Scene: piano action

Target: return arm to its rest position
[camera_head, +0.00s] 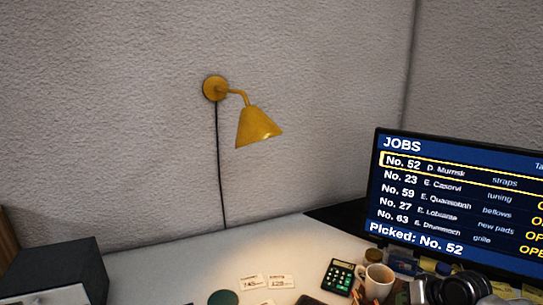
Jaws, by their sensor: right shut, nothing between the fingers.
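At the bottom edge, right of centre, a dark rounded shape with grey metal parts looks to be my right gripper (455,289). It is cut off by the frame, and its fingers are hard to make out. It is shut with nothing held that I can see. It shows in front of the monitor's lower part, close to the small things on the desk; I cannot tell whether it touches any. My left gripper is not in view.
The pale desk (170,264) is clear at middle left. A mug (379,279), a calculator (340,276) and paper cards (281,282) lie near the front. A monitor (450,205) stands right, a dark box (55,268) left. A yellow lamp (257,128) hangs on the wall.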

